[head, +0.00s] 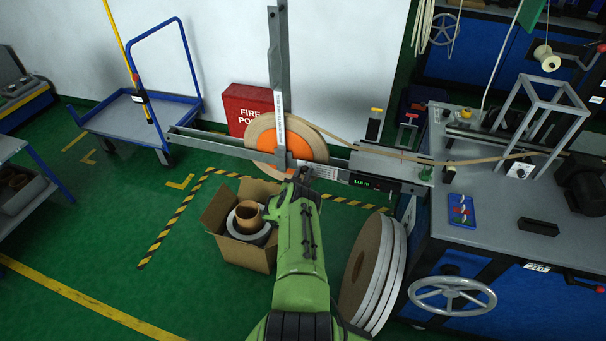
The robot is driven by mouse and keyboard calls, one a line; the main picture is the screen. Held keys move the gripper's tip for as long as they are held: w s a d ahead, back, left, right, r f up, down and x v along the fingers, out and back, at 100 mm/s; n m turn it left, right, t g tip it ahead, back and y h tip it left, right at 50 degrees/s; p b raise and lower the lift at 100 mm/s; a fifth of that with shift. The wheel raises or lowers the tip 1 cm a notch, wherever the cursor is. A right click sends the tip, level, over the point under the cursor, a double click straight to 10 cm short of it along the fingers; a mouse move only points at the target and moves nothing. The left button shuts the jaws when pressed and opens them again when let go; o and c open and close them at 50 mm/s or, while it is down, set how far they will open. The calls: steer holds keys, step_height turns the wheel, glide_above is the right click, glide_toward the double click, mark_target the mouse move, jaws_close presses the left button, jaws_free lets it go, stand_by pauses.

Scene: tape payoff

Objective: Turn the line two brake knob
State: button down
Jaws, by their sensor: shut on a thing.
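My green arm reaches up from the bottom middle to the tape payoff. My gripper (299,178) is at the front of the payoff frame, just below the foot of the upright grey bar (279,65). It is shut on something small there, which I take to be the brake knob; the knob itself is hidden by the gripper. Just behind stands the payoff reel (312,144), with an orange face and tan tape around it. A tan tape (405,155) runs from the reel to the right. A small green-lit display (364,183) sits on the frame to the right of my gripper.
An open cardboard box (240,262) with rolls stands left of my arm. Large discs (372,272) lean close on its right. A grey workbench (490,205) with a handwheel (452,295) stands right. A blue trolley (135,112) is back left.

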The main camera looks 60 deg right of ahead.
steer(key=shift+f+n, duration=0.1)
steer(key=shift+n, duration=0.5)
steer(key=c, duration=0.8)
jaws_free()
steer(key=shift+c, duration=0.2)
steer(key=s+a+p, duration=0.2)
steer(key=a+p, duration=0.5)
steer(key=a, duration=0.8)
steer(key=shift+a+r+p, duration=0.2)
steer(key=shift+a+p, duration=0.15)
steer(key=shift+p, duration=0.05)
steer(key=shift+s, duration=0.1)
